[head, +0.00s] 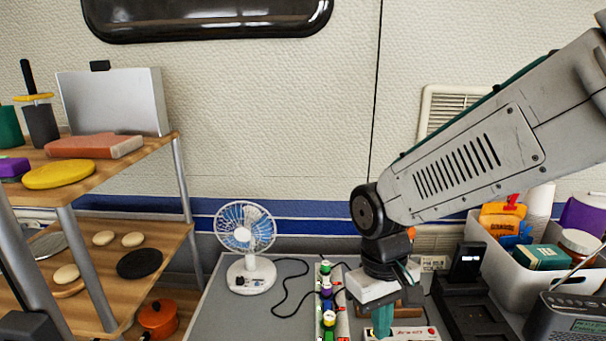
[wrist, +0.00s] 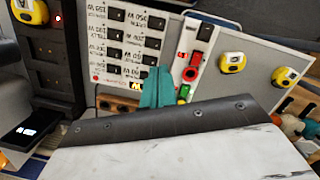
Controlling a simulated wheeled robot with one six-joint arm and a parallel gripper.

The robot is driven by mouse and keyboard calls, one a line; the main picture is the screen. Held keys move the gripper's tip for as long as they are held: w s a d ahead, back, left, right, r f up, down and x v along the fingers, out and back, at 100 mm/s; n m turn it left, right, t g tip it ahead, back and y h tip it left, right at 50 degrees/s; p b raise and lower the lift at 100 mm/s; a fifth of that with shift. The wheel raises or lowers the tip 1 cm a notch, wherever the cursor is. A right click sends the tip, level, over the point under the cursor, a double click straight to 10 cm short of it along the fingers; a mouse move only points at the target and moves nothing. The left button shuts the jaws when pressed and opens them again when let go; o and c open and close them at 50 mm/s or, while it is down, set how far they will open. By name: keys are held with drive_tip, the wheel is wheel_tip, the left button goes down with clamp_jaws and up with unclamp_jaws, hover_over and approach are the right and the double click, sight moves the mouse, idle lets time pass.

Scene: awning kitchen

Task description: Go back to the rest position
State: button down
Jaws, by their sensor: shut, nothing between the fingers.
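In the wrist view the teal fingers (wrist: 157,88) show in front of a light panel (wrist: 118,25) with several black labelled blocks. Whether the fingertips touch anything below cannot be told. My arm reaches in from the right side of the head view.
A white-and-blue fan (head: 246,240) stands left of my gripper. A strip with coloured knobs (head: 328,290) lies between them. A black device (head: 468,265) and a white bin (head: 505,240) are at the right. A wooden shelf (head: 90,190) stands at the left.

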drive_tip(key=s+d+r+m+t, duration=0.3)
drive_tip(key=s+d+r+m, duration=0.1)
drive_tip(key=s+d+r, duration=0.6)
drive_tip(key=shift+s+d+r+m+y, duration=0.35)
drive_tip(key=shift+s+d, duration=0.7)
drive_tip(key=shift+d, duration=0.65)
